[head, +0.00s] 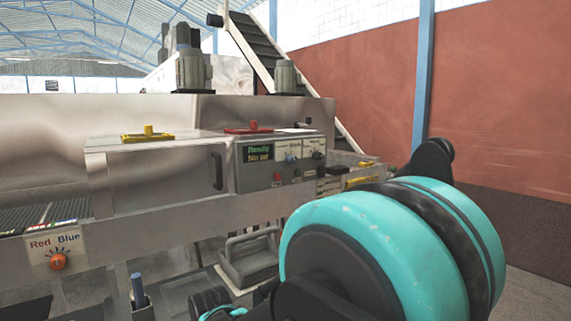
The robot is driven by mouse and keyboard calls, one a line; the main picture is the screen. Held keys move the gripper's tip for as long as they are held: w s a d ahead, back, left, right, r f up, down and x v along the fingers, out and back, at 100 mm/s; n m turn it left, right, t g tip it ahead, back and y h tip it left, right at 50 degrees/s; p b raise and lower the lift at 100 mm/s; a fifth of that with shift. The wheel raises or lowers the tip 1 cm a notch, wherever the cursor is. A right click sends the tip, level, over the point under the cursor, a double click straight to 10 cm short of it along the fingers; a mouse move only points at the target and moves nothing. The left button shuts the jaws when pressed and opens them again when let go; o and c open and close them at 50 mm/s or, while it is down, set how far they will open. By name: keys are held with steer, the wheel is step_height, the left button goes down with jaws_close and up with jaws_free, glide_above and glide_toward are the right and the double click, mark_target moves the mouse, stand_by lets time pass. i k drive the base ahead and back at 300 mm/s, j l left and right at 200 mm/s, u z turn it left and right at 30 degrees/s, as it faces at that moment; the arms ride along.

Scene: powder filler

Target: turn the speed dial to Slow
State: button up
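A grey control panel (281,163) is on the front of the steel machine, right of the middle of the head view. It has a small screen with green and yellow text. Two small dials sit under white labels on it: a bluish-grey dial (291,157) and a darker dial (318,155). The label words are too small to read, so I cannot tell which is the speed dial or where it points. My turquoise and black arm fills the lower right, in front of and below the panel. I cannot make out my gripper's fingers.
An orange knob (58,260) under "Red" and "Blue" is at the lower left. A door with a black handle (217,171) is left of the panel. A grey box-like thing (249,261) stands below the machine.

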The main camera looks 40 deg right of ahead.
mark_target(316, 156)
steer(key=z, duration=1.4)
